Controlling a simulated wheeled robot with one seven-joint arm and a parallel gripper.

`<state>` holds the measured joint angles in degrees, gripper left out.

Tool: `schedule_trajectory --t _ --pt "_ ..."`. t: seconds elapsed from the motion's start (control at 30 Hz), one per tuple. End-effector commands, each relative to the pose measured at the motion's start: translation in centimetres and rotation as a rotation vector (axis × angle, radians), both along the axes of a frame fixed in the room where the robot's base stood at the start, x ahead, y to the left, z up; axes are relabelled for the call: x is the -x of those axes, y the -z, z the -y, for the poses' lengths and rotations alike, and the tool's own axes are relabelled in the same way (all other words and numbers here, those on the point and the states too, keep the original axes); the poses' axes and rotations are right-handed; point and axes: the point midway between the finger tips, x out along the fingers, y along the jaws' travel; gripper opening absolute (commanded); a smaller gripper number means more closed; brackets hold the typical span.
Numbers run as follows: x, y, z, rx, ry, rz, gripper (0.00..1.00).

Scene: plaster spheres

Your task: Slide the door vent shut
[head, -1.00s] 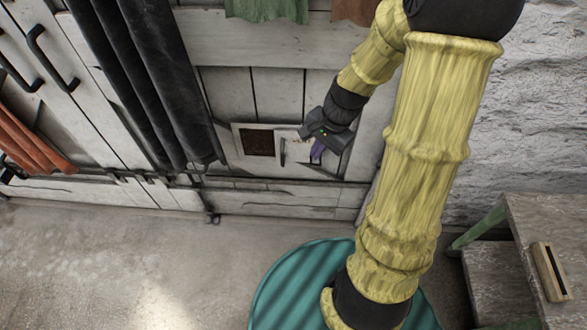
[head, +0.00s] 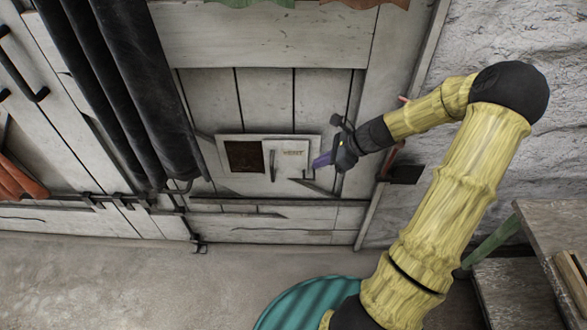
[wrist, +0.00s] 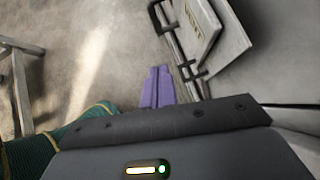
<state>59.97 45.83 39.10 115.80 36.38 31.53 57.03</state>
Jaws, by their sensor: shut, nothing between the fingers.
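The door vent (head: 218,150) is a pale framed unit low on the white plank door. Its dark opening (head: 245,156) shows at the left, uncovered. The sliding panel (head: 292,166), with a lettered label and a dark upright handle (head: 272,165), stands at the right. My gripper (head: 318,161) has purple fingers, shut and empty, pointing left by the right edge of the vent. In the wrist view the closed fingers (wrist: 157,88) appear over the floor, below the lettered panel (wrist: 193,28). I cannot tell whether they touch the vent.
Black rolled drapes (head: 135,90) hang left of the vent. A rough white wall (head: 450,150) lies to the right, with a wooden table (head: 550,230) at lower right. Open floor lies in front of the door.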

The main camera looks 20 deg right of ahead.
Motion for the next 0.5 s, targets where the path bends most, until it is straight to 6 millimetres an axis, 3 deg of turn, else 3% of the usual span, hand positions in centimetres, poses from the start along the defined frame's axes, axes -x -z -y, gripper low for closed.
schedule_trajectory --t 0.5 --pt "-2.6 5.7 -5.0 -0.002 -0.008 -0.001 0.00"
